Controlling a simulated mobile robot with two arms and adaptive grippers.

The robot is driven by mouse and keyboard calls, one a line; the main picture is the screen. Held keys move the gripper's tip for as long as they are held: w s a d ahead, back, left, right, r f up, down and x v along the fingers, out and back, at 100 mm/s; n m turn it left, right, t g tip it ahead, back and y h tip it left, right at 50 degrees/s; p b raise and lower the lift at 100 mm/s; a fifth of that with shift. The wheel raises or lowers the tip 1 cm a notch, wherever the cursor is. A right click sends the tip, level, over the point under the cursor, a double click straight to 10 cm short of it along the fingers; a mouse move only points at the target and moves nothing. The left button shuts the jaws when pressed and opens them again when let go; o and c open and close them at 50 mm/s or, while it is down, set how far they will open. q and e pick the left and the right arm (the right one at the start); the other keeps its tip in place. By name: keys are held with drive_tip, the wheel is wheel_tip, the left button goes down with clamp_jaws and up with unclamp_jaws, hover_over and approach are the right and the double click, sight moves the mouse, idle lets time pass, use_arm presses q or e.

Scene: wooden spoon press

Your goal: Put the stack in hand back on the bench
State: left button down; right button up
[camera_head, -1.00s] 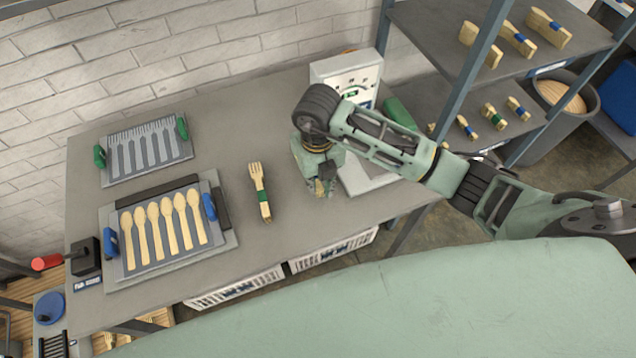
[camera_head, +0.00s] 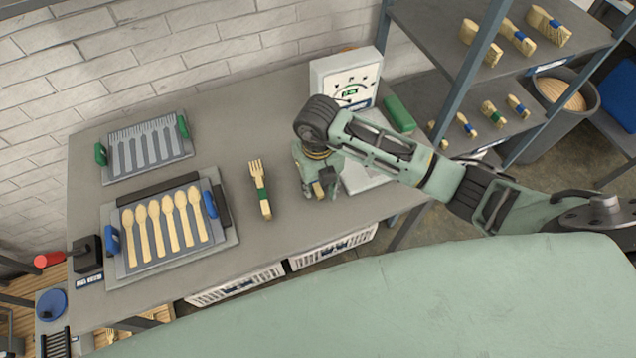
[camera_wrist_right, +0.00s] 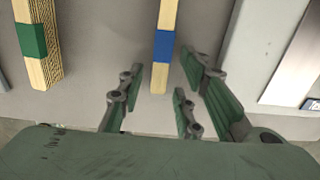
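The blue-banded wooden stack (camera_wrist_right: 162,70) lies between the fingers of my right gripper (camera_wrist_right: 158,92) in the right wrist view, with a gap on each side. It appears to rest on the bench (camera_head: 230,130). In the head view only its pale end (camera_head: 318,190) shows under the right gripper (camera_head: 321,187), which is open and low over the bench. A green-banded fork stack (camera_head: 259,188) lies to the left, apart from the gripper; it also shows in the right wrist view (camera_wrist_right: 38,45). My left gripper is out of view.
A white scale (camera_head: 345,80) stands behind and right of the gripper, its pan (camera_head: 365,175) close by. A spoon tray (camera_head: 170,262) and a fork tray (camera_head: 148,170) sit left. Shelves (camera_head: 450,30) with banded stacks stand right.

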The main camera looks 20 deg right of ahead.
drive_tip(key=shift+r, duration=0.5)
wheel_tip(320, 180, up, 11)
drive_tip(key=b, duration=0.2)
drive_tip(key=shift+r, duration=0.15)
